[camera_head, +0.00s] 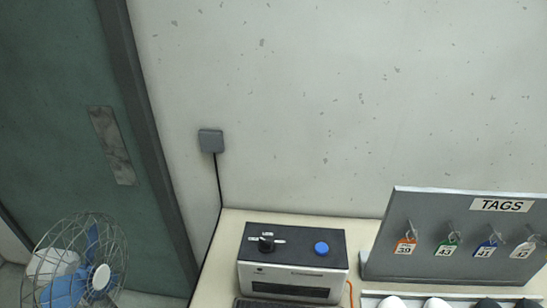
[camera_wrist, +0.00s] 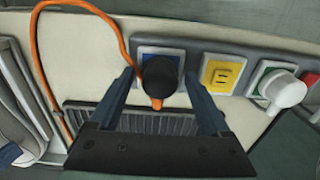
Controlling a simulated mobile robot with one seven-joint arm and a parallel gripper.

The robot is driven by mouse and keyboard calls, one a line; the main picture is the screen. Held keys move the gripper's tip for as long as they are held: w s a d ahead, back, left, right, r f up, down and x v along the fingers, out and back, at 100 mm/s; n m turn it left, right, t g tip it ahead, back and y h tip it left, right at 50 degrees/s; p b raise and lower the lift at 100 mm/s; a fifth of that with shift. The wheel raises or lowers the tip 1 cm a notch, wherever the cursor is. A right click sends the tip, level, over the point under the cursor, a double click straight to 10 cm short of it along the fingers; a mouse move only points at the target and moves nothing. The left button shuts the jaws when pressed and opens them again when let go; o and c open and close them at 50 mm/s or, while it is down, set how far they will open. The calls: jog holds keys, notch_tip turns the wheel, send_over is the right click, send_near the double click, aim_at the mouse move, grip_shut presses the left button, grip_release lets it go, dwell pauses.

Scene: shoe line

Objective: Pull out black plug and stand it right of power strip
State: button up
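The black plug (camera_wrist: 160,72) sits in the blue-framed socket of the power strip (camera_wrist: 196,62) in the wrist view. A short orange piece shows at its lower end. My gripper (camera_wrist: 161,82) is open, with one finger on each side of the plug and a small gap visible on both sides. The power strip runs to the right with a yellow socket (camera_wrist: 222,73) that is empty. Beyond it a white plug (camera_wrist: 285,90) sits in a green-framed socket. The head view shows neither the strip, the black plug nor my gripper.
An orange cable (camera_wrist: 124,32) loops left of the black plug. A dark slotted grille (camera_wrist: 80,117) lies below the strip. In the head view, a control box (camera_head: 293,262) with a blue button, a tags board (camera_head: 455,240) and a fan (camera_head: 75,262) stand around.

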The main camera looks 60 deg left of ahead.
grip_shut()
jog(key=shift+r, duration=0.2)
jog(key=shift+r+p, duration=2.85)
jog(key=shift+p, duration=0.2)
